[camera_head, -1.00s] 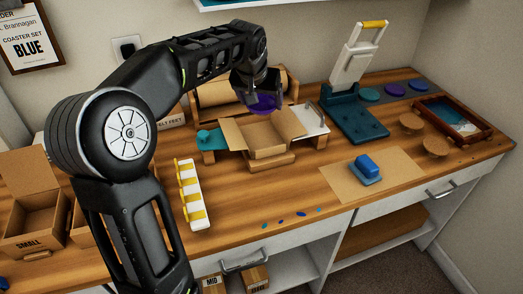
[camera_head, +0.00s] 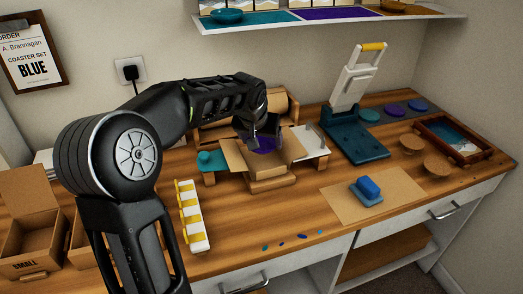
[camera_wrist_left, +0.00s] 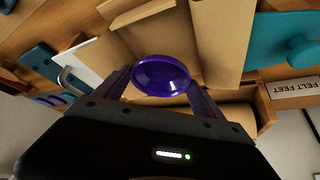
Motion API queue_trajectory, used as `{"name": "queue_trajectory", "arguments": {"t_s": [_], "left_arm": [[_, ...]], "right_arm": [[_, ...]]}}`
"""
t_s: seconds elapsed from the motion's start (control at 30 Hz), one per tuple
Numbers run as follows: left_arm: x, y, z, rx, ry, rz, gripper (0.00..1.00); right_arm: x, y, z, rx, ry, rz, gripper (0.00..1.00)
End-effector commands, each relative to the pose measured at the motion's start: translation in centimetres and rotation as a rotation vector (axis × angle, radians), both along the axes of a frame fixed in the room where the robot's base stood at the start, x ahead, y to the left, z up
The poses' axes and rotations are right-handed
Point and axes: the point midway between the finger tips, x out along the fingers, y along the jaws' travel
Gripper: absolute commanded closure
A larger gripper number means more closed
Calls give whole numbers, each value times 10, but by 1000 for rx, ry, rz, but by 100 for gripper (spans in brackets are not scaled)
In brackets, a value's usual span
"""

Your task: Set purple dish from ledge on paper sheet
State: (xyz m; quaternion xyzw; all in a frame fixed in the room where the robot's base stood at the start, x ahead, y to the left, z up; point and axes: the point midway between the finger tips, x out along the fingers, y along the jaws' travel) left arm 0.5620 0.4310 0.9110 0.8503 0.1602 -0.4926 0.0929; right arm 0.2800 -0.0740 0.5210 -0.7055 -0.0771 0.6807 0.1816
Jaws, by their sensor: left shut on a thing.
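My left gripper (camera_head: 260,135) is shut on the purple dish (camera_head: 265,146). In the left wrist view the glossy round dish (camera_wrist_left: 160,73) sits between the two fingers. The ledge (camera_head: 345,19) at the top has a bare purple patch between a teal and an orange-brown one. A brown paper sheet (camera_head: 403,200) lies on the bench at right, with a blue block (camera_head: 368,188) on it. My right gripper is not in view.
A teal press (camera_head: 355,137) with a raised white lever stands behind the sheet. Teal and purple discs, cork rounds (camera_head: 437,164) and a framed tray (camera_head: 452,139) are at the right. A white-and-yellow rack (camera_head: 192,216) stands left. Small blue drops lie near the front edge.

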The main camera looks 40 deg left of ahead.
Motion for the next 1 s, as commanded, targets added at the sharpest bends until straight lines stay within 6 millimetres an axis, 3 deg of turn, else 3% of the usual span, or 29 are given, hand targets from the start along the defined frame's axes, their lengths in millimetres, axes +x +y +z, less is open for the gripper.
{"name": "queue_trajectory", "arguments": {"t_s": [0.13,0.4,0.77,0.8,0.9,1.0], "left_arm": [[0,0,-6,0,1,-1,64],[0,0,-37,0,1,-1,64],[0,0,-41,0,-1,-1,64],[0,0,-40,0,0,-1,19],[0,0,-40,0,0,-1,12],[0,0,-40,0,0,-1,12]], "right_arm": [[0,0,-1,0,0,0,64],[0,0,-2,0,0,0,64],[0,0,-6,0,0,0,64],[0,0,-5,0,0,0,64],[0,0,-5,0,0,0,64],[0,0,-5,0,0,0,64]]}}
